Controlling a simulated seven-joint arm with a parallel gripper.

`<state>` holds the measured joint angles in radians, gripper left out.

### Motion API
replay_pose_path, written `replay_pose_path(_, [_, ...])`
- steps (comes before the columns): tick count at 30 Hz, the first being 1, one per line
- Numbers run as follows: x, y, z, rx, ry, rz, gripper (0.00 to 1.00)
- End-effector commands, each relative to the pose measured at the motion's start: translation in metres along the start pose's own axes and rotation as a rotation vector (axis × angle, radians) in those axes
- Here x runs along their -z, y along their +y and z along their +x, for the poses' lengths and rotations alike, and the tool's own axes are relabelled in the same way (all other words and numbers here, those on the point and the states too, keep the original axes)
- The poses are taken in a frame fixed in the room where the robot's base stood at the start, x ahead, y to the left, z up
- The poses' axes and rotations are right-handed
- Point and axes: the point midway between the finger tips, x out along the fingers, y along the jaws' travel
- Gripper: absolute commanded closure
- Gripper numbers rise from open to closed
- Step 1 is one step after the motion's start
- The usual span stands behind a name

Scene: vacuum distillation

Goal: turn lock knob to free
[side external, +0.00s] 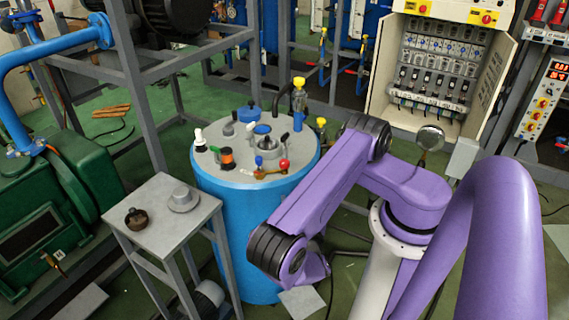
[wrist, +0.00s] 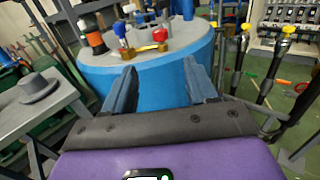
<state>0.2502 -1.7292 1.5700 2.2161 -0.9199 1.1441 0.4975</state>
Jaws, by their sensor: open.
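A blue tank (side external: 240,225) has a grey lid with several fittings. I cannot tell for sure which one is the lock knob. A brass fitting (wrist: 147,48) carries a red ball knob (wrist: 159,35) and a blue knob (wrist: 120,30). These also show in the side view as red (side external: 284,164) and blue (side external: 259,161). An orange and black knob (side external: 227,158) stands to their left. My gripper (wrist: 160,88) is open and empty, its fingers apart in front of the tank's near side, below the rim. In the side view the fingers are hidden by my arm.
A small grey table (side external: 160,215) left of the tank holds a grey flanged piece (side external: 183,198) and a dark round piece (side external: 136,219). An open electrical cabinet (side external: 440,70) is at the back right.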

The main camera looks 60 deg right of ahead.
Motion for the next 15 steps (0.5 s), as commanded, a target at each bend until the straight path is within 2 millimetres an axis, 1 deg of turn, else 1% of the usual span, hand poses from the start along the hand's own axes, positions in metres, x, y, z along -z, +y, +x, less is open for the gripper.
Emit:
replay_pose_path(5, [0.0,-0.001,0.012,0.007,-0.001,-0.002,0.43])
replay_pose_path(15, [0.0,-0.002,0.057,0.009,0.0,0.001,0.43])
